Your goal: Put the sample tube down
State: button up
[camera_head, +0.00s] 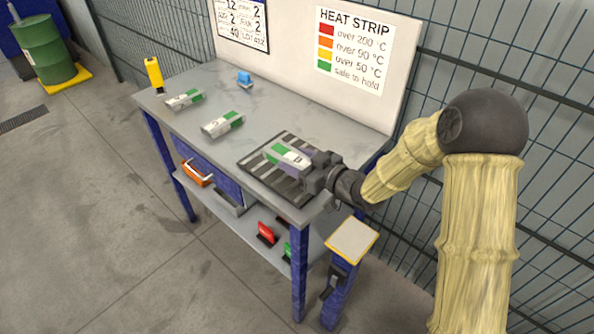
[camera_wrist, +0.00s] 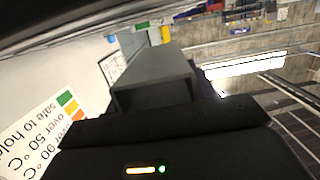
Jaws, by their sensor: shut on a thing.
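My gripper (camera_head: 312,168) is at the right end of the table and is shut on a sample tube (camera_head: 289,156). The tube is a pale, block-like piece with a green band and a dark mark on its top. It is over the dark slatted rack (camera_head: 258,171); I cannot tell whether it touches the slats. Two similar pale pieces with green bands, one at the middle (camera_head: 222,125) and one farther left (camera_head: 185,99), lie on the table. In the wrist view a dark grey block-like part shows in the middle, and the tube's markings are not visible there.
The grey table (camera_head: 205,80) has clear room at the back, near a small blue object (camera_head: 244,78). A heat strip sign (camera_head: 355,48) is on the back panel. A post with a pale top (camera_head: 352,240) stands by the front right.

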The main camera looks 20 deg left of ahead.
jog(key=f, duration=0.3)
jog(key=shift+w+d+f, duration=0.2)
jog(key=shift+w+f, duration=0.05)
jog(key=shift+f, duration=0.05)
jog(key=shift+s+f, duration=0.1)
jog(key=shift+f+b, duration=0.2)
jog(key=shift+b, duration=0.1)
jog(key=o, duration=1.1)
jog(key=shift+a, duration=0.1)
jog(key=shift+r, duration=0.1)
